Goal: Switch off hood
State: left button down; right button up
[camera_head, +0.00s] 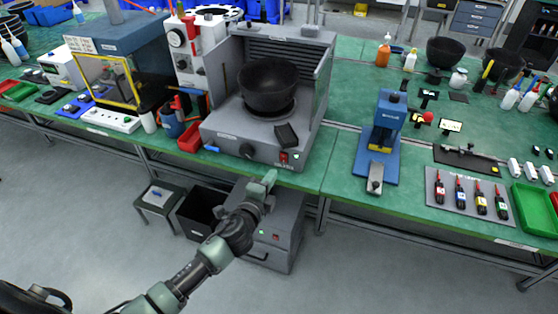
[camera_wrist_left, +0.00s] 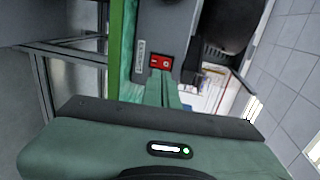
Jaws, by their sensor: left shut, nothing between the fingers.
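The grey hood (camera_head: 235,128) stands on the green bench, with a slatted back and a side wall around a black bowl (camera_head: 268,84). Its front panel has a red switch (camera_head: 284,157) beside a small green light (camera_head: 296,156). My left gripper (camera_head: 269,177) is shut and empty, in front of the panel, a little below and left of the switch. In the left wrist view the red switch (camera_wrist_left: 160,62) shows just beyond the tips of the shut fingers (camera_wrist_left: 161,90). I cannot tell whether the tips touch the panel. My right gripper is not in view.
A black knob (camera_head: 247,150) is left of the switch. Under the bench are a grey cabinet (camera_head: 280,235) and a black bin (camera_head: 197,212). The floor in front is clear.

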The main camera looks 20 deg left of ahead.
aim_at(282, 155)
pick_arm(q)
jog(key=w, duration=0.6)
jog(key=shift+d+f+p, duration=0.1)
jog(key=shift+p, duration=0.25)
jog(key=shift+w, duration=0.6)
jog(key=shift+w+r, duration=0.2)
jog(key=shift+w, duration=0.1)
jog(key=shift+s+f, duration=0.1)
